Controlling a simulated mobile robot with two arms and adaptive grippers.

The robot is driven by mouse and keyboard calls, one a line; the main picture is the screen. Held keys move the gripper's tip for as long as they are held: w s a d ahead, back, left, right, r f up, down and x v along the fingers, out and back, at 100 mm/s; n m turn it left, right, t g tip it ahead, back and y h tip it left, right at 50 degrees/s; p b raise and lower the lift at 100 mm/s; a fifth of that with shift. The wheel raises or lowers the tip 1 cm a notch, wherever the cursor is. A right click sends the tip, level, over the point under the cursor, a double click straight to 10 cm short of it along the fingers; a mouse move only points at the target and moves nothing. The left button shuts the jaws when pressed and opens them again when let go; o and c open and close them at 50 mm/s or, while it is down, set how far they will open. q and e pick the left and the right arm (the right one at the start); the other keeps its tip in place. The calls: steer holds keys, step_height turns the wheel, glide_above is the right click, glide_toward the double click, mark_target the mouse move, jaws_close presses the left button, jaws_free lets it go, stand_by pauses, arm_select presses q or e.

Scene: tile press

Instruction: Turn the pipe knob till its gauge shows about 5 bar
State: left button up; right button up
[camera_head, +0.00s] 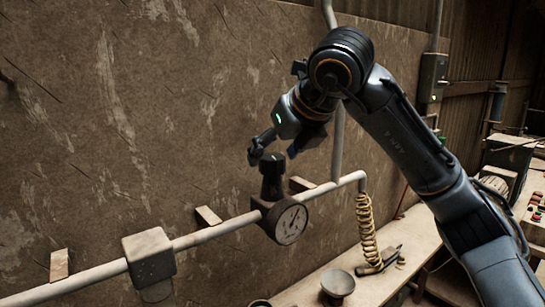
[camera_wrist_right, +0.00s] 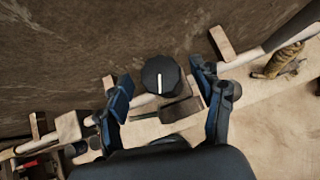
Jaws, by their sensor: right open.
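The pipe knob (camera_head: 271,176) is a black cylinder standing on top of a dark regulator body on the pale wall pipe. The round pressure gauge (camera_head: 291,224) faces me below it; its dark needle shows, but the numbers are too small to read. My right gripper (camera_head: 273,150) is open just above the knob. In the right wrist view, the knob top (camera_wrist_right: 160,76) with its white line lies between the spread fingers of my right gripper (camera_wrist_right: 164,92), with a gap on both sides. My left gripper is not in view.
The pipe (camera_head: 215,233) runs along a worn brown wall on wooden brackets, with a square block (camera_head: 149,257) at left. A yellow coiled hose (camera_head: 366,232) hangs at right. A bowl (camera_head: 338,283) stands on the bench below.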

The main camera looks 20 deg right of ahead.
steer(key=v, duration=1)
steer(key=shift+s, duration=0.1)
